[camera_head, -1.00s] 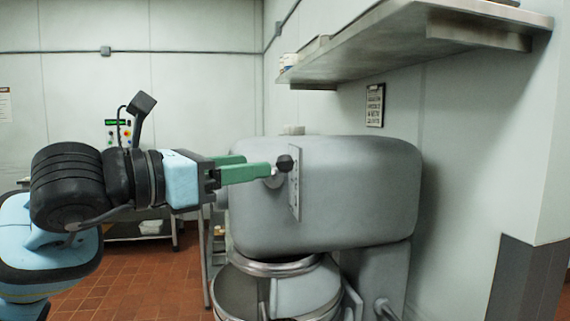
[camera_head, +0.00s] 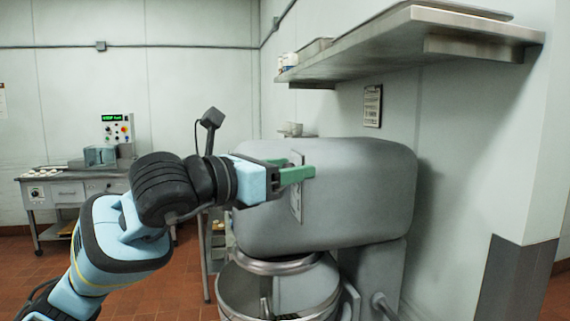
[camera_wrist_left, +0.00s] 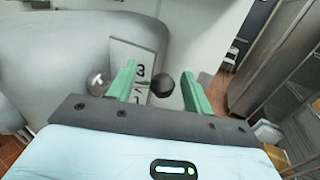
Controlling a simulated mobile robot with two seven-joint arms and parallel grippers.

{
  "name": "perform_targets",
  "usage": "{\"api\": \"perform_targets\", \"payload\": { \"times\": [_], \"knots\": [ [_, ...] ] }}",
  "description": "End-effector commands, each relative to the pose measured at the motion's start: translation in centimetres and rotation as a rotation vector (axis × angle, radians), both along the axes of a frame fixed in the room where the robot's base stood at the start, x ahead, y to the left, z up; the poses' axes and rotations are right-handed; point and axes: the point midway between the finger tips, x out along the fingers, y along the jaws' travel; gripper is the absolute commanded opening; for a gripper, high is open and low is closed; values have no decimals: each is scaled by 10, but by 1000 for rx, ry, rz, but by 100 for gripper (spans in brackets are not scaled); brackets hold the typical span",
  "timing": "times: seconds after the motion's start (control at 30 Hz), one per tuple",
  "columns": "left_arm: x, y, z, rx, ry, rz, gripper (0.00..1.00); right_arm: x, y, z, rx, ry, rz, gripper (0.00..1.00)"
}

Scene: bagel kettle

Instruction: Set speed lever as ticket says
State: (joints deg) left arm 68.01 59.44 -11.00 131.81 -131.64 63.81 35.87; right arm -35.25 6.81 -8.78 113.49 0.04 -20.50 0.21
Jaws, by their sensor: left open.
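The grey mixer (camera_head: 350,200) has a pale speed plate (camera_head: 296,205) on its side. In the left wrist view this plate (camera_wrist_left: 143,60) shows a 3 and part of another mark below it. The lever's black round knob (camera_wrist_left: 162,84) appears between my left gripper's green fingers (camera_wrist_left: 159,80), which are open; I cannot tell whether they touch it. A silver round hub (camera_wrist_left: 97,84) sits left of the fingers. In the head view my left gripper (camera_head: 302,172) is at the plate and hides the knob. My right gripper is not in view.
A steel shelf (camera_head: 420,40) overhangs the mixer. A framed notice (camera_head: 372,106), too small to read, hangs on the wall behind. The steel mixing bowl (camera_head: 245,295) is below the mixer head. A worktable (camera_head: 75,190) with a control box (camera_head: 117,128) stands back left.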

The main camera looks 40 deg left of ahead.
Motion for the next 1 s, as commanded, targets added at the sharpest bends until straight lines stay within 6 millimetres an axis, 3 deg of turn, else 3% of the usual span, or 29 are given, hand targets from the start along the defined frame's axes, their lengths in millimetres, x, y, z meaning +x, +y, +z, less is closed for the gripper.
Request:
{"api": "perform_targets", "payload": {
  "times": [0.33,0.73,1.0],
  "knots": [
    [4,-2,-1,1,1,-1,51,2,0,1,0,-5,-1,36],
    [3,-2,-1,0,2,-1,0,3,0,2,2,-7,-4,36],
    [4,-1,-4,-1,9,-1,0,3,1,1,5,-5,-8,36]
  ]
}}
